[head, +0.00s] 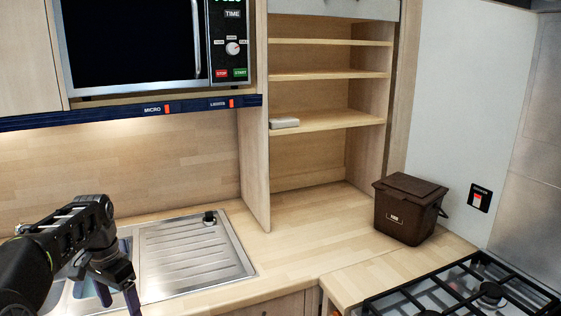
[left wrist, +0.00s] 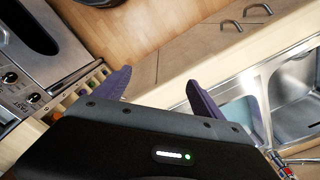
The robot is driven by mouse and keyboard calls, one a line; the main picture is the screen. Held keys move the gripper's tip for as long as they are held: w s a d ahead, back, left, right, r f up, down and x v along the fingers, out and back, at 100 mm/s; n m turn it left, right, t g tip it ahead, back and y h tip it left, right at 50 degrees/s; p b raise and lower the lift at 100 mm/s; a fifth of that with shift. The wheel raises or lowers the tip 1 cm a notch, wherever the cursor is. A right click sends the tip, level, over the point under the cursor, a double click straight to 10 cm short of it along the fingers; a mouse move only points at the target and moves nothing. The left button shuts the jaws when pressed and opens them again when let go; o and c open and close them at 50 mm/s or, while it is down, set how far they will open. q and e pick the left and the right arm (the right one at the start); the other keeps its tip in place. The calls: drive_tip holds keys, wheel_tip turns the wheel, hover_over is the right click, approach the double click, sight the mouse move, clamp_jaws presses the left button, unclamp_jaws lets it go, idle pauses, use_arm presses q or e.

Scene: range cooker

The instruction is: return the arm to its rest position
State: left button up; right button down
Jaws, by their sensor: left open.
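My left arm enters the head view at the lower left. Its gripper (head: 118,297) hangs fingers down over the right part of the sink area, cut off by the lower picture edge. In the left wrist view the two purple fingers of my left gripper (left wrist: 160,92) stand wide apart with nothing between them. Beyond them lie the wooden floor and the cabinet front. My right gripper is in neither view.
The steel sink (head: 190,255) with its drainboard lies by the arm. The gas hob (head: 470,290) is at the lower right, a brown bin (head: 408,208) behind it. A microwave (head: 140,40) is above. The counter (head: 310,240) between sink and bin is clear.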

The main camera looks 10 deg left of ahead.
use_arm(q)
drive_tip(key=w+d+f+h, duration=0.1)
drive_tip(key=d+f, duration=0.4)
drive_tip(key=f, duration=0.3)
drive_tip(key=w+d+f, duration=0.1)
drive_tip(key=d+f, duration=0.4)
drive_tip(key=f, duration=0.3)
drive_tip(key=s+d+f+n+h, duration=0.15)
drive_tip(key=s+d+f, duration=0.35)
drive_tip(key=d+f, duration=0.7)
drive_tip(key=s+d+f+n, duration=0.1)
drive_tip(key=s+d+f, duration=0.2)
drive_tip(key=s, duration=0.4)
drive_tip(key=s+d+f+n+h, duration=0.1)
drive_tip(key=s+d+f, duration=0.2)
drive_tip(key=s+d, duration=0.2)
drive_tip(key=s+d+f+n, duration=0.1)
drive_tip(key=s+d+f, duration=0.3)
drive_tip(key=s, duration=0.6)
drive_tip(key=shift+d, duration=0.4)
drive_tip(key=shift+n+h, duration=0.25)
